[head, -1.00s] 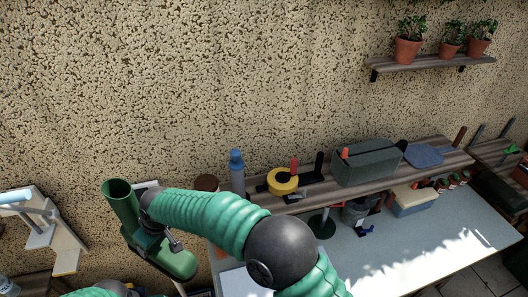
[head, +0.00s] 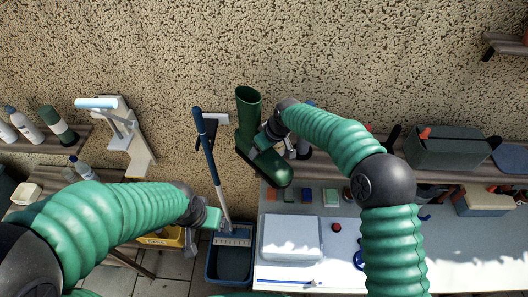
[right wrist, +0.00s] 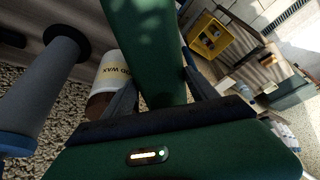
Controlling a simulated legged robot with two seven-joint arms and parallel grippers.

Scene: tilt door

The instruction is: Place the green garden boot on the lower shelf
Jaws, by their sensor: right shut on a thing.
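The green garden boot (head: 268,165) hangs in front of the wall in the head view, shaft up and toe pointing down-right. My right gripper (head: 272,133) is shut on the boot's shaft. In the right wrist view, the boot (right wrist: 150,40) fills the space between the two dark fingers (right wrist: 160,98). My left gripper (head: 212,218) is low at the centre-left, beside a blue-handled broom; its fingers are too unclear to read. A left shelf (head: 88,128) carries bottles, and a lower wooden surface (head: 108,176) lies beneath it. I cannot tell which surface is the named lower shelf.
A blue-handled broom (head: 205,150) stands in a dark blue bin (head: 230,262) between the left furniture and the workbench (head: 340,270). A white box (head: 292,237) sits on the bench. A wax can (right wrist: 110,72) is near the right gripper.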

